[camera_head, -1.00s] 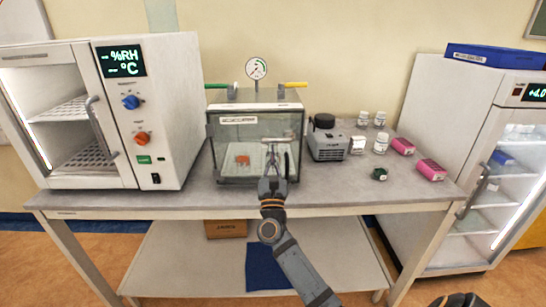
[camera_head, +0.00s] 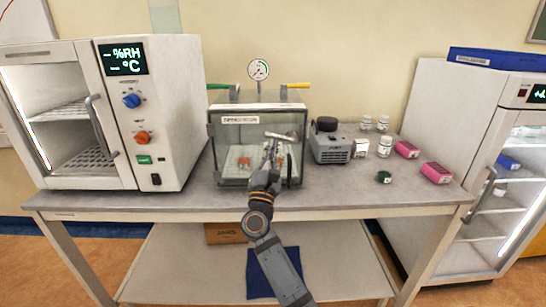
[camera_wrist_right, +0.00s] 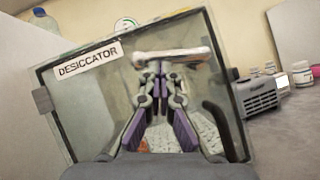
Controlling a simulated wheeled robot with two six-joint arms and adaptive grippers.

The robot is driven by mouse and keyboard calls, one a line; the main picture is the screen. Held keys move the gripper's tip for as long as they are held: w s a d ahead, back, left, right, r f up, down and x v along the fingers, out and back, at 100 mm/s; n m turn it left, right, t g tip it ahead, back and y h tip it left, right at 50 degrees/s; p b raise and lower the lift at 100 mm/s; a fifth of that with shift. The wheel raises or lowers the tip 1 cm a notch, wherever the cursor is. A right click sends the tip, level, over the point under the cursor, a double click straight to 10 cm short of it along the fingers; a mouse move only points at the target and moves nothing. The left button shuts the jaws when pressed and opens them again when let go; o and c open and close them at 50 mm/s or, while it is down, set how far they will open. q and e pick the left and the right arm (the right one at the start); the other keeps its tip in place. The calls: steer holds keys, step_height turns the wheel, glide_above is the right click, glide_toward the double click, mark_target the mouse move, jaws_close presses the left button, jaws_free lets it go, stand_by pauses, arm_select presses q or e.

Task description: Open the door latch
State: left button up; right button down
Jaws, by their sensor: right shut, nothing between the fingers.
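The desiccator (camera_head: 230,147) is a clear box on the bench with a label on its front door. A pale metal latch bar (camera_head: 281,135) lies near level at the upper right of the door. The bar also shows large in the right wrist view (camera_wrist_right: 172,56). My right gripper (camera_head: 270,146) is in front of the door, its shut fingertips (camera_wrist_right: 157,70) just under the bar; I cannot tell whether they touch it. Nothing is between the fingers. A dark curved handle (camera_wrist_right: 220,125) shows right of the fingers in the wrist view. The door looks closed. My left gripper is not in view.
A humidity chamber (camera_head: 170,110) stands left of the desiccator. A grey pump (camera_head: 331,147), white bottles (camera_head: 384,147), pink boxes (camera_head: 436,172) and a small green-black item (camera_head: 384,177) stand to the right. The bench front (camera_head: 320,196) is clear there. A fridge (camera_head: 447,120) stands far right.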

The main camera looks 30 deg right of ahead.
mark_target(273, 136)
steer(key=shift+m, duration=0.5)
steer(key=shift+s+d+r+b, duration=0.1)
steer(key=shift+r+b, duration=0.5)
steer(key=shift+r, duration=1.4)
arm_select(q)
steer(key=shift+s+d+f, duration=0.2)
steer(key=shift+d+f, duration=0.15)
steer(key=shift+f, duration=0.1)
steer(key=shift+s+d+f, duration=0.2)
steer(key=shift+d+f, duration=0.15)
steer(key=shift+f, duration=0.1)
arm_select(e)
steer(key=shift+s+d+r, duration=0.25)
steer(key=shift+d+r, duration=0.25)
steer(key=shift+r, duration=0.15)
steer(key=shift+s+d+r, duration=0.25)
steer(key=shift+d+r, duration=0.2)
steer(key=shift+r, duration=0.15)
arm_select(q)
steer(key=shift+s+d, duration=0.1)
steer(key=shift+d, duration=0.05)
arm_select(e)
steer(key=shift+s+d+r, duration=0.1)
steer(key=shift+d, duration=0.05)
